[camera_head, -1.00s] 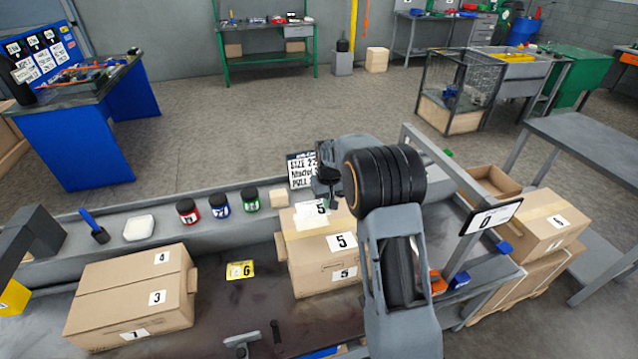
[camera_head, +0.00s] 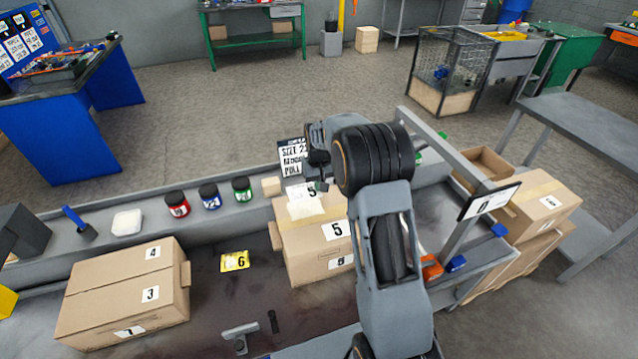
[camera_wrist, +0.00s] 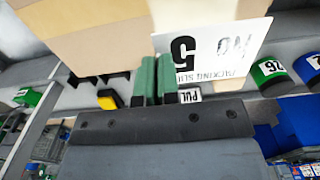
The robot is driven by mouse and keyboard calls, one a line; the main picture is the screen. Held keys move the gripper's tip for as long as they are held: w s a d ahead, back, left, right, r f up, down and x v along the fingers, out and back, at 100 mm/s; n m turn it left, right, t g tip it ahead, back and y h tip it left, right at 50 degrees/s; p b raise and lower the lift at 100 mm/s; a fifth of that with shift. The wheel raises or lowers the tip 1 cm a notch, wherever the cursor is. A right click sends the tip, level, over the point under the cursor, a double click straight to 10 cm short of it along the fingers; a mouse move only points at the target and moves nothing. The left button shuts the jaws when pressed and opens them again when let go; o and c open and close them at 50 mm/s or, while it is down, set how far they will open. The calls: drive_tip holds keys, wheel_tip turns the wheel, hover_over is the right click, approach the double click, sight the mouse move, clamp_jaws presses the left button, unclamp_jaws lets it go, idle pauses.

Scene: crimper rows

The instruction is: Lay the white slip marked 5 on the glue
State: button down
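The white slip marked 5 (camera_head: 299,192) is in my gripper (camera_head: 321,186), over the far part of the top of a brown carton (camera_head: 308,254). In the wrist view the slip (camera_wrist: 225,50) reads "packing slip no 5", and the green fingertips of my gripper (camera_wrist: 157,80) are close together at its edge. A pale cream patch (camera_head: 307,213), which looks like the glue, lies on the carton top just in front of the slip. It also shows in the wrist view (camera_wrist: 190,12), partly behind the slip. I cannot tell if slip and carton touch.
Red (camera_head: 177,204), blue (camera_head: 210,196) and green (camera_head: 242,189) jars stand on the rear ledge beside a small wooden block (camera_head: 271,187). Another carton (camera_head: 125,290) is at the left. A yellow card marked 6 (camera_head: 235,261) lies between the cartons. A display post (camera_head: 463,235) stands right.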

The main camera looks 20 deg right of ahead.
sight(319, 206)
drive_tip(key=shift+f+b, duration=2.25)
drive_tip(key=shift+f, duration=1.35)
drive_tip(key=c, duration=1.8)
unclamp_jaws()
drive_tip(key=o, duration=0.5)
drive_tip(key=shift+o, duration=0.2)
wheel_tip(319, 206, up, 14)
drive_tip(key=shift+f, duration=0.1)
